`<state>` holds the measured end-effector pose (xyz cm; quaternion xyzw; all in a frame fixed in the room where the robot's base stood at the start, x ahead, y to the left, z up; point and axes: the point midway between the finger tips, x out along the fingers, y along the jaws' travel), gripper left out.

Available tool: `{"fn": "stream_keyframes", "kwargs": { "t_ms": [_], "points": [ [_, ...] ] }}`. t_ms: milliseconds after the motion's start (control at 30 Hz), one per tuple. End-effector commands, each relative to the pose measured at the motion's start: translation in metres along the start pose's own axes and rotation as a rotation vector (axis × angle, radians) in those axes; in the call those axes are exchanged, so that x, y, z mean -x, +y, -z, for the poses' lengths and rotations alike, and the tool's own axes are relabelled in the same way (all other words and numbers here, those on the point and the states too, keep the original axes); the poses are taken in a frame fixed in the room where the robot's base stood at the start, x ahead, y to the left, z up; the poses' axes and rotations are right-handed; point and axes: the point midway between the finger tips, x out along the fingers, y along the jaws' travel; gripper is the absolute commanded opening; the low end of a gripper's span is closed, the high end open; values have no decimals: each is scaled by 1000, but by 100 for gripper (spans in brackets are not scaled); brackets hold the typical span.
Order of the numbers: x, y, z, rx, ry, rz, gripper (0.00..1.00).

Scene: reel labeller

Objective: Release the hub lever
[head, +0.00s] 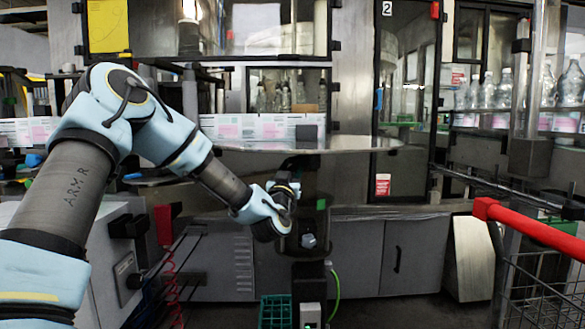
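My arm reaches in from the left. My gripper (287,190) is small and dark at the arm's end, at the dark hub column under the round metal reel plate (350,144). Its fingers blend into the dark parts behind, so I cannot tell whether they are open or touching anything. The hub column (312,215) stands below the plate, partly hidden by my wrist. A small grey knob-like part (309,241) shows low on the column, just right of my wrist. I cannot pick out the hub lever clearly.
Printed label material (262,130) sits on the plate. A red-handled wire cart (545,260) stands at the right. A green crate (274,311) and a small grey box (310,315) are below the hub.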

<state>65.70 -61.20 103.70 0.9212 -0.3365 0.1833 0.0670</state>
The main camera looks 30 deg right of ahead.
Motion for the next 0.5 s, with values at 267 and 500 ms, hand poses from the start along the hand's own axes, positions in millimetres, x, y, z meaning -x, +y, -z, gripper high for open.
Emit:
{"fn": "stream_keyframes", "kwargs": {
  "t_ms": [267, 500],
  "points": [
    [0, 0, 0, 0, 0, 0, 10],
    [0, 0, 0, 0, 0, 0, 0]
  ]
}}
